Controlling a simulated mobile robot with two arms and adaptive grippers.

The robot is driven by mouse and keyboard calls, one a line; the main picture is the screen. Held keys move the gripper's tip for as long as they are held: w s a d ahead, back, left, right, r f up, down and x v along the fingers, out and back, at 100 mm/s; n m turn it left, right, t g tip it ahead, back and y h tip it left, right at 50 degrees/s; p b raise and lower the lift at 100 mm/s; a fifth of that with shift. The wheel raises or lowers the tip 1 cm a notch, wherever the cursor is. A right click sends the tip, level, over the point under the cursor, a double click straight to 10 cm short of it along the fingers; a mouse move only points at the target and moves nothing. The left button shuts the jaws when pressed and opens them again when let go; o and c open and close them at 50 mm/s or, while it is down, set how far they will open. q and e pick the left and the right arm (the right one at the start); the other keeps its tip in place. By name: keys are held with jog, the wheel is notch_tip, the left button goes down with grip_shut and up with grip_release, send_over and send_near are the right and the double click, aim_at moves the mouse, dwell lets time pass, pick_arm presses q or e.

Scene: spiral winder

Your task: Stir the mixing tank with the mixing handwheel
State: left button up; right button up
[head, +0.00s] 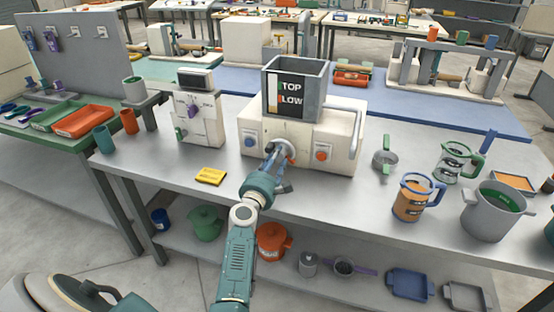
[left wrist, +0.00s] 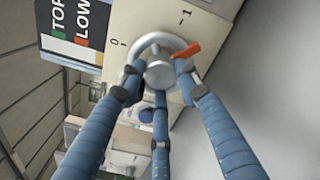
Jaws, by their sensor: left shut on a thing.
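The mixing tank (head: 297,92) is a grey open-topped box with TOP and LOW marks, set on a cream machine body (head: 335,138). The mixing handwheel (head: 288,148) is on the body's front face. In the left wrist view the handwheel (left wrist: 150,41) is a pale ring with a round metal hub and an orange piece at its right; marks 0 and 1 are on the face behind. My left gripper (head: 277,157) is shut on the handwheel, its blue fingers around the hub. The tank's contents are hidden. My right gripper is not in view.
A blue button (head: 249,142) and an orange button (head: 321,155) flank the handwheel. A cream control box (head: 195,125) stands to the left, a yellow tag (head: 211,176) in front. Jugs (head: 413,198) and a grey pot (head: 491,213) stand to the right. Bare grey worktop lies between.

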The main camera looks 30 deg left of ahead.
pick_arm(q)
jog(key=c, duration=0.4)
jog(key=shift+f+m, duration=0.1)
jog(key=shift+m, duration=1.3)
jog(key=m, duration=0.2)
jog(key=shift+m+b, duration=0.3)
jog(key=shift+m, duration=0.1)
jog(key=m, duration=0.5)
jog(key=shift+p, duration=0.35)
jog(key=shift+a+r+m+p, duration=0.1)
jog(key=shift+r+m+p, duration=0.15)
jog(key=shift+m, duration=0.65)
jog(key=shift+a+r+m+p, duration=0.1)
jog(key=shift+m+p, duration=0.1)
jog(key=shift+m, duration=0.7)
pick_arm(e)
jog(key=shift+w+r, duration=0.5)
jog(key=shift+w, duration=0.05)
pick_arm(q)
jog(key=shift+r, duration=0.1)
